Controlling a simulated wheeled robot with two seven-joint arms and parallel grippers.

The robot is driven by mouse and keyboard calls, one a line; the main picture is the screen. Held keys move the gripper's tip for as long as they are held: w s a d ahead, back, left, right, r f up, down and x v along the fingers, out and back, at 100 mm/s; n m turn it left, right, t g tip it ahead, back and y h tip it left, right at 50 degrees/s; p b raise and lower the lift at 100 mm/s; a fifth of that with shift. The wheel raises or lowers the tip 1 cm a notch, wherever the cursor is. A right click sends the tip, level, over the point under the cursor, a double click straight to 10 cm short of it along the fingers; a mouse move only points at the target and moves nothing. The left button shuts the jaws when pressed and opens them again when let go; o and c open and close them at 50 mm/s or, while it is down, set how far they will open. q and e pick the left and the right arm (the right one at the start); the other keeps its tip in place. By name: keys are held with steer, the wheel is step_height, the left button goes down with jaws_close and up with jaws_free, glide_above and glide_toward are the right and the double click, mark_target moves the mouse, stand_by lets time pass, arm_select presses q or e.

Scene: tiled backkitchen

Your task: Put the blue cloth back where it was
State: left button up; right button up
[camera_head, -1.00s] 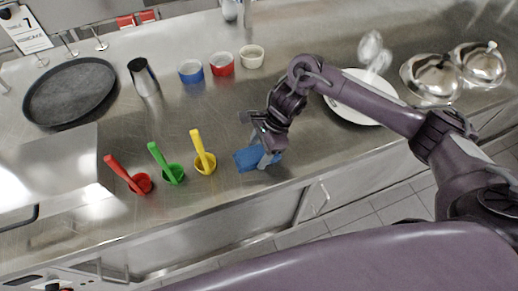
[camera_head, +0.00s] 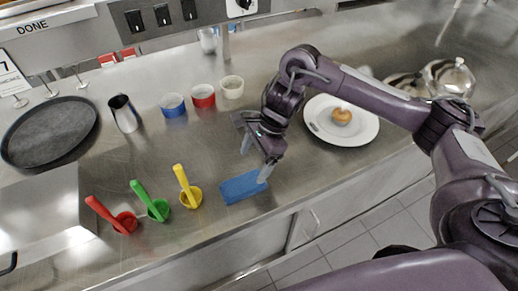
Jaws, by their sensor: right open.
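The blue cloth (camera_head: 240,188) lies flat on the steel counter near its front edge, just right of the yellow scoop. My right gripper (camera_head: 256,163) is open above the far right part of the cloth, with one finger overlapping the cloth's right end in the picture. Whether that finger touches the cloth is unclear. Nothing shows between the fingers. My left gripper is not in view.
Red (camera_head: 123,222), green (camera_head: 158,209) and yellow (camera_head: 190,196) scoops stand left of the cloth. A white plate (camera_head: 360,128) with a round brown item (camera_head: 341,116) is at right. Small bowls (camera_head: 203,96), a metal cup (camera_head: 124,114) and a black round pan (camera_head: 50,133) stand behind.

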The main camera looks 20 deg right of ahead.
steer(key=v, duration=0.4)
steer(key=shift+s+f, duration=0.15)
stand_by(0.4)
